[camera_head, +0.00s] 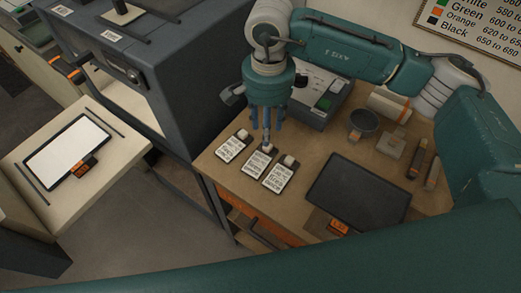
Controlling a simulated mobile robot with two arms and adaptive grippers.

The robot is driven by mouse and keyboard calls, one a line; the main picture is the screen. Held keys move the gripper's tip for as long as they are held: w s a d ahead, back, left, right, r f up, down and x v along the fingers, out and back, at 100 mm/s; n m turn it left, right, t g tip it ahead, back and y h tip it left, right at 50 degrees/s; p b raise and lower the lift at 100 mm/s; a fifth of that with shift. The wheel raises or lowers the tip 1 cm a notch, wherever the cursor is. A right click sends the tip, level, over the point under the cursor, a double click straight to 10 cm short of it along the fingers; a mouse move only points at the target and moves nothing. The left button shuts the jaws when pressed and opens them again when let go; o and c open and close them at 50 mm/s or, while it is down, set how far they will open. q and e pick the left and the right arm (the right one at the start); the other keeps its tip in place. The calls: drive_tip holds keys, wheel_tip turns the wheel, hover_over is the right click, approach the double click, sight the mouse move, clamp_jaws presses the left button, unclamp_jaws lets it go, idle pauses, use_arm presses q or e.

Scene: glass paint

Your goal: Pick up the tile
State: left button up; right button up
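A small pale piece sits at the top of each: left (243,134), middle (267,147) and right (288,161). I cannot tell which of these is the tile. My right gripper (268,125) points down above the middle card, its blue-grey fingers spread. One fingertip appears close to the middle pale piece; contact cannot be told. My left gripper is not in view.
A dark flat panel (358,188) lies at the bench's front right. A dark cup (363,121), a grey device (318,105) and cylinders (420,158) stand behind. A big dark cabinet (130,65) borders the bench's left. A white-screened tablet (68,144) lies on another table.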

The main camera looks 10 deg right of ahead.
sight(260, 158)
drive_tip(key=shift+s+f, duration=0.4)
drive_tip(key=shift+f, duration=0.2)
drive_tip(key=shift+w+f+p, duration=0.1)
drive_tip(key=shift+f+p, duration=0.25)
drive_tip(key=shift+p, duration=0.15)
wheel_tip(260, 158, down, 5)
drive_tip(key=shift+w+d+r+p, duration=0.1)
drive_tip(key=shift+p, duration=1.05)
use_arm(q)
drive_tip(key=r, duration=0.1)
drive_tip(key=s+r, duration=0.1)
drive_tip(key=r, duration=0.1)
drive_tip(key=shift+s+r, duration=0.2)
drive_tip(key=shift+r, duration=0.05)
use_arm(e)
clamp_jaws()
